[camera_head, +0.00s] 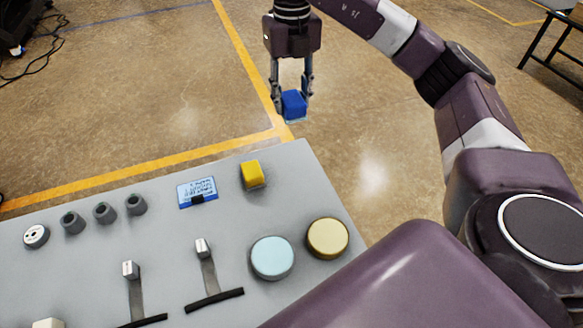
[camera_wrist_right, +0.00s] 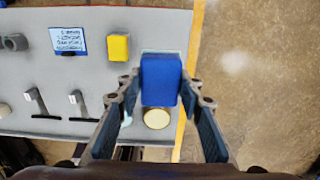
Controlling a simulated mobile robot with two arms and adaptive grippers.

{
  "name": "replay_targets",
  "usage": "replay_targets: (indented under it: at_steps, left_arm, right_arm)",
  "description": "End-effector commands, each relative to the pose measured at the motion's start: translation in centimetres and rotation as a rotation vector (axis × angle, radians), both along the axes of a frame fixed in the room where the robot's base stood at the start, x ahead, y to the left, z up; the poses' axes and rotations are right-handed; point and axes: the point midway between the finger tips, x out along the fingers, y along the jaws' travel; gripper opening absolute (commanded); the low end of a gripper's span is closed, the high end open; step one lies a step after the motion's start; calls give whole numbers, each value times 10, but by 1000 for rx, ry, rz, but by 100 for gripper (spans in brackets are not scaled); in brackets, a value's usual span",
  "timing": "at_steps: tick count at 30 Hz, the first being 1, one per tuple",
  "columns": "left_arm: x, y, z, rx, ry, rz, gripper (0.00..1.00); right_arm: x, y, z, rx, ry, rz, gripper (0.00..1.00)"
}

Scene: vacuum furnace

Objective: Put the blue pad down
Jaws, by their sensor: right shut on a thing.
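The blue pad (camera_head: 294,105) is a small blue block held between the fingers of my right gripper (camera_head: 292,98). In the head view it appears past the far right corner of the grey control panel (camera_head: 225,222). The right wrist view shows the pad (camera_wrist_right: 160,80) between the fingertips of the right gripper (camera_wrist_right: 158,88), with the panel behind it. A yellow block (camera_head: 252,174) sits on the panel near its far edge, to the left of the pad. The pad's height above the panel is hard to tell. My left gripper is not in view.
The panel carries a pale blue round button (camera_head: 272,258), a cream round button (camera_head: 327,238), two slider levers, several dark knobs and a small blue-framed display (camera_head: 197,191). Brown floor with yellow lines lies beyond. A dark table (camera_head: 556,45) stands at the far right.

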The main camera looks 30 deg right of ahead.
Motion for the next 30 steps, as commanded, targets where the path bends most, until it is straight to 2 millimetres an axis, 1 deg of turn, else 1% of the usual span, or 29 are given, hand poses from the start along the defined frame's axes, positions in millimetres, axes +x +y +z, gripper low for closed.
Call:
replay_targets:
  at_steps: [4,7,14,15,21,25,30]
  left_arm:
    - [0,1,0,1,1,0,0]
    - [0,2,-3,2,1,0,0]
    - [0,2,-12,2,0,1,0]
    - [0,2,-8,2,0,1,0]
    - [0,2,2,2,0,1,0]
    - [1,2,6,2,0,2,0]
    - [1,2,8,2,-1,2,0]
  right_arm:
    - [0,0,-2,-1,0,2,15]
    - [0,1,-12,1,3,4,15]
    - [-2,2,-63,1,6,6,15]
    - [-2,0,-71,-1,6,4,15]
    - [-2,0,-121,-3,6,4,15]
    - [-1,0,-145,-1,2,5,15]
    - [0,0,-159,-2,0,5,15]
